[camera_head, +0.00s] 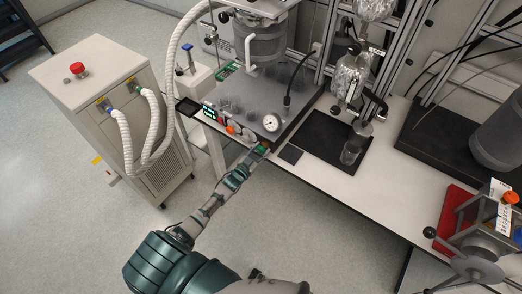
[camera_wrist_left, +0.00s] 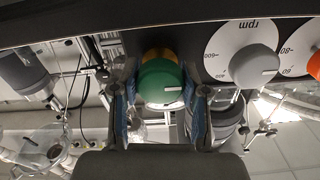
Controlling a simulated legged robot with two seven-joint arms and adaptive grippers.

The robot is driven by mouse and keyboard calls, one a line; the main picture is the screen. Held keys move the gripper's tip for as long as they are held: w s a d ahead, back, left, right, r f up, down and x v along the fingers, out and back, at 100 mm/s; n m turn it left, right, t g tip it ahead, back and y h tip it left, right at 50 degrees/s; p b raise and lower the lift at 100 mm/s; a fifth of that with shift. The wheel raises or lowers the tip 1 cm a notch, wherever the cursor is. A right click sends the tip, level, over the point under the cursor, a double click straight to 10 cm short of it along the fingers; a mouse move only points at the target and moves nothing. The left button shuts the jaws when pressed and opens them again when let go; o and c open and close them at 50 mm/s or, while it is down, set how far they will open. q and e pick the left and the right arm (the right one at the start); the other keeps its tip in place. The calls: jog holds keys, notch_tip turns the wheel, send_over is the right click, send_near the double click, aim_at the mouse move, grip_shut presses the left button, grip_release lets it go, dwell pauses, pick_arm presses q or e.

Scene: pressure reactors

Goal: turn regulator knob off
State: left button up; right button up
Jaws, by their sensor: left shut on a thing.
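A green knob (camera_wrist_left: 163,84) with a white pointer mark sits between the fingers of my left gripper (camera_wrist_left: 165,108) in the left wrist view. One finger is on each side of it, and the gripper is shut on it. A yellowish part shows behind the knob. In the head view my left gripper (camera_head: 257,155) reaches the front edge of the reactor base, where a little green of the knob (camera_head: 263,150) shows. No label is readable beside this knob. My right gripper is not in view.
A grey knob (camera_wrist_left: 253,66) with an "rpm" dial stands beside the green one, then an orange knob (camera_wrist_left: 315,66). A white cabinet (camera_head: 115,108) with hoses stands left; open floor lies in front.

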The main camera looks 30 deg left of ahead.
pick_arm(q)
jog(key=shift+s+f, duration=0.2)
jog(key=shift+f, duration=0.3)
jog(key=o, duration=1.1)
jog(key=shift+o, duration=0.2)
jog(key=shift+w+r, duration=0.15)
jog(key=s+a, duration=0.1)
jog(key=s, duration=1.1)
